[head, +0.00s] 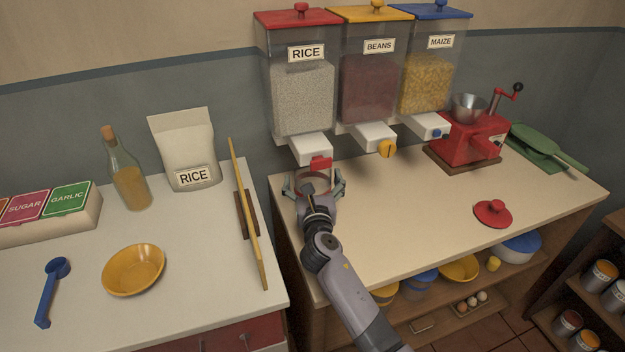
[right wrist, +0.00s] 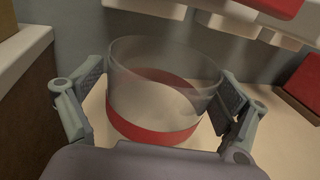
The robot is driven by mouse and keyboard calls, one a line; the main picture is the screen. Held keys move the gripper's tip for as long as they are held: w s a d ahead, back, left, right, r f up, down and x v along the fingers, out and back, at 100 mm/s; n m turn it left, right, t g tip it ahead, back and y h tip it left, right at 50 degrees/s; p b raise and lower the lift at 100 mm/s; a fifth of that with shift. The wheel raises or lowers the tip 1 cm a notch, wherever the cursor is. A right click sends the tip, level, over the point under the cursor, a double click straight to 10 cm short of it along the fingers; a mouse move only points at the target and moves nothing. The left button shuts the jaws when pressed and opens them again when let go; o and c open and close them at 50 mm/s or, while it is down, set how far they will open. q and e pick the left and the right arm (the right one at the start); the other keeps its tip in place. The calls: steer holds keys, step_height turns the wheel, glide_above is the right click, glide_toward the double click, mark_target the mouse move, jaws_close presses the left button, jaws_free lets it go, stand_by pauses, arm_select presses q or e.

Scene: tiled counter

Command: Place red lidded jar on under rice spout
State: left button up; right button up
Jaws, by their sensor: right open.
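The red lidded jar (head: 314,181) is a clear open cylinder with a red band at its base. It stands upright on the counter under the red-handled rice spout (head: 320,163). It fills the middle of the right wrist view (right wrist: 155,126) and looks empty. Its red lid (head: 493,213) lies apart on the right of the counter. My right gripper (head: 315,187) is open, one finger on each side of the jar. In the right wrist view a small gap shows at each finger. The gripper partly hides the jar in the head view. My left gripper is not in view.
Rice (head: 303,95), beans (head: 370,90) and maize (head: 427,83) dispensers hang above the counter's back. A red grinder (head: 470,140) stands back right. A gap separates the left counter, with its yellow bowl (head: 133,270) and wooden stick (head: 247,210). The right counter's middle is clear.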

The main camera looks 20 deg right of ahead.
steer(key=shift+s+r, duration=0.1)
steer(key=shift+s, duration=0.1)
steer(key=v, duration=1.1)
steer(key=shift+s+a, duration=0.15)
steer(key=shift+s, duration=0.2)
